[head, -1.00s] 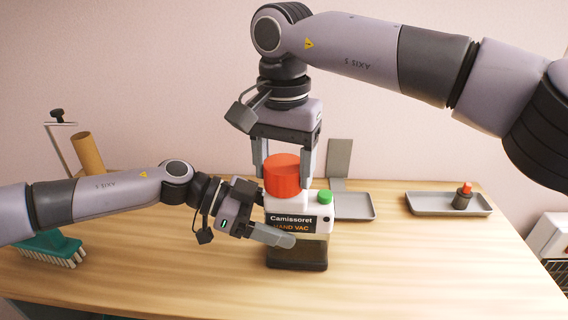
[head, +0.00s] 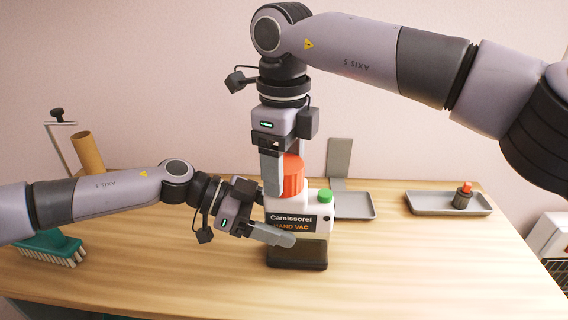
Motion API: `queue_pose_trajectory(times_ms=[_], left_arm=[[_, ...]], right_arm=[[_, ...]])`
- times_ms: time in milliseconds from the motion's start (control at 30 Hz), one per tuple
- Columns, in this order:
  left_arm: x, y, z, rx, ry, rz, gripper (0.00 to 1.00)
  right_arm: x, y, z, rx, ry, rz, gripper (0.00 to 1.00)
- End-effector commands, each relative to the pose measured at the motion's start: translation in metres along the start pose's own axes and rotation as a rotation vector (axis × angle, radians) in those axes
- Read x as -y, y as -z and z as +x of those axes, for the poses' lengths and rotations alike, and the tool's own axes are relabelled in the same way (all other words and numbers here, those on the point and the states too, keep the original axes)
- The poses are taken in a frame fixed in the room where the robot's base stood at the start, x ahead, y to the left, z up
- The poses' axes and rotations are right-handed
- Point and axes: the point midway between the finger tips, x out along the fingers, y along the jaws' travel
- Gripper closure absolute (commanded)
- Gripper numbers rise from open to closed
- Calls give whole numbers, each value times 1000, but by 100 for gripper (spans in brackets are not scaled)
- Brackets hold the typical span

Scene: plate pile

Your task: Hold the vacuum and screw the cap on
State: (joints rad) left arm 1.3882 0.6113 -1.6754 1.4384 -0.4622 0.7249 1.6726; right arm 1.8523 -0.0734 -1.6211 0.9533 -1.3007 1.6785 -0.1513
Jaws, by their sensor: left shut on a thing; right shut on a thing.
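The hand vacuum (head: 312,222) stands upright on the table, white with a black label, a green button and a dark base. The red cap (head: 293,176) sits on its top. My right gripper (head: 280,182) comes down from above and is shut on the cap, one finger in front of it; the other finger is mostly hidden. My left gripper (head: 275,236) comes from the left and is shut on the vacuum's body, one finger across its front below the label. Its other finger is hidden behind the vacuum.
A grey tray (head: 425,207) at the right holds a small dark item with an orange top (head: 463,196). Another grey tray (head: 366,213) lies behind the vacuum. A teal brush (head: 50,247) and a cardboard tube (head: 87,152) are at the left. The table's front right is clear.

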Motion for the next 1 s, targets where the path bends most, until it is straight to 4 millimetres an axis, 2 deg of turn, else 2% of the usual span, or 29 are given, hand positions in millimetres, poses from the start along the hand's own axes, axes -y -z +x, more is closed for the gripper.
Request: queue_pose_trajectory(times_ms=[600,667,800,833,900,933,1000], left_arm=[[0,0,0,0,1,0,100],[0,0,0,0,1,0,100],[0,0,0,0,1,0,100],[0,0,0,0,1,0,100],[0,0,0,0,1,0,100],[0,0,0,0,1,0,100],[0,0,0,0,0,0,100]], right_arm=[[1,0,-1,4,-1,1002,63],[1,0,-1,4,-2,1074,63],[1,0,-1,4,-2,1073,63],[1,0,-1,4,-2,1072,31],[1,0,-1,3,-2,1072,9],[1,0,-1,3,-2,1071,5],[1,0,-1,2,-2,1070,5]])
